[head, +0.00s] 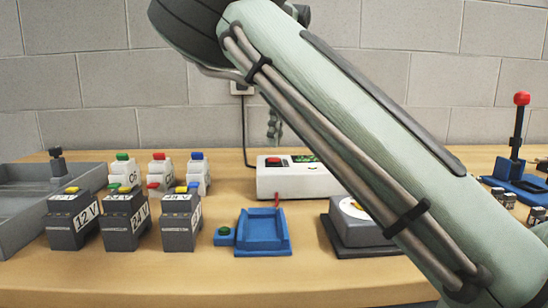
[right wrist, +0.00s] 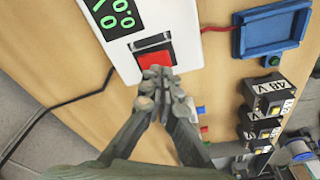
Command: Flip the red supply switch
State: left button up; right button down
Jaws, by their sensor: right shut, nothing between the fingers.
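The white supply box (head: 300,180) stands at the back middle of the bench. Its red supply switch (head: 273,162) is on the top at the left, beside a green-digit display. In the right wrist view the red switch (right wrist: 153,64) sits in a dark frame. My right gripper (right wrist: 157,76) is shut and empty; its tips overlap the switch's near edge in that view. In the head view the fingers (head: 272,133) show above the switch, apart from it, with the rest of the gripper hidden behind my arm. My left gripper is not in view.
Several labelled battery blocks (head: 124,222) stand at left beside a grey tray (head: 20,225). A blue cradle (head: 262,250) with a green button and a grey scale-like device (head: 350,235) are in front of the box. A red-knobbed lever (head: 521,98) stands at right.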

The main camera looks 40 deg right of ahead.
aim_at(274, 158)
jog(key=shift+f+b, duration=0.6)
jog(key=shift+f, duration=0.8)
dwell(0.8)
jog(key=shift+r, duration=0.1)
notch_tip(274, 158, up, 7)
jog(key=p, duration=0.7)
jog(key=shift+p, duration=0.35)
